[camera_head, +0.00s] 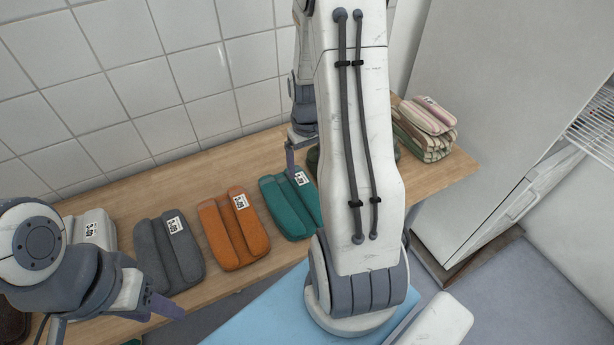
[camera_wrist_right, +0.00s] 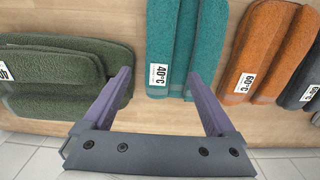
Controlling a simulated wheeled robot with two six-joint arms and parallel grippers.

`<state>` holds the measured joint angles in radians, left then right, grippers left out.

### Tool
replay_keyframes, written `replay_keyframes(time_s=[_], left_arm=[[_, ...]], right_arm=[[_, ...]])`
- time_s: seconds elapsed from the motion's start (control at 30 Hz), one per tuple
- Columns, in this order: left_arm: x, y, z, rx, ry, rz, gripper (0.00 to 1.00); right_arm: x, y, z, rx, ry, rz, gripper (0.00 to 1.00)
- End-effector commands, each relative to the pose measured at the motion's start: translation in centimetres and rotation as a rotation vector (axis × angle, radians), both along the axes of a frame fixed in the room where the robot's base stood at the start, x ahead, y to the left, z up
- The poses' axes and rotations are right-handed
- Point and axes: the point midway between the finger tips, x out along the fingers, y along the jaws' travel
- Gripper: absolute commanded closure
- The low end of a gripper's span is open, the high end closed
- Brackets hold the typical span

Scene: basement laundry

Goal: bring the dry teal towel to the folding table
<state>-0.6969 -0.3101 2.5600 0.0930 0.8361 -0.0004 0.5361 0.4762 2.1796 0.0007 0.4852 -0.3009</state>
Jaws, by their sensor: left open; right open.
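The teal towel (camera_head: 286,207) lies folded on a wooden surface (camera_head: 205,280), with a white label on it. It is partly hidden by my right arm in the head view. In the right wrist view the teal towel (camera_wrist_right: 208,40) has a label that reads 40°C. My right gripper (camera_wrist_right: 159,76) is open and empty, its fingers either side of the towel's lower label end; I cannot tell its height above it. My left gripper (camera_head: 110,315) is open at the lower left, near the grey towel and apart from the teal one. I cannot tell which surface is the folding table.
Orange (camera_head: 233,230), grey (camera_head: 168,255) and white (camera_head: 92,232) towels lie left of the teal one. A dark green towel (camera_wrist_right: 45,75) lies beside it, and a striped stack (camera_head: 425,130) stands at the right end. A light blue flat surface (camera_head: 265,315) is in front.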

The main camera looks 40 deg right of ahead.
Motion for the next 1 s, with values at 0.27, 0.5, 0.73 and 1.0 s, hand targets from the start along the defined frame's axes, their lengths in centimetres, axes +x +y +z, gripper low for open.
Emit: replay_keyframes(time_s=[0.27, 0.5, 0.73, 1.0], left_arm=[[0.0, 0.0, 0.1, 0.000, 0.000, 0.000, 0.50], [0.0, 0.0, 0.1, 0.000, 0.000, 0.000, 0.50], [0.0, 0.0, 0.1, 0.000, 0.000, 0.000, 0.50], [0.0, 0.0, 0.1, 0.000, 0.000, 0.000, 0.50]], right_arm=[[0.0, 0.0, 2.8, 0.000, 0.000, 0.000, 0.08], [0.4, 1.2, 3.4, 0.000, -0.003, 0.026, 0.08], [0.6, 13.2, 7.7, 0.009, -0.027, 0.267, 0.08], [-7.9, 27.6, 12.2, 0.050, -0.045, 0.640, 0.08]])
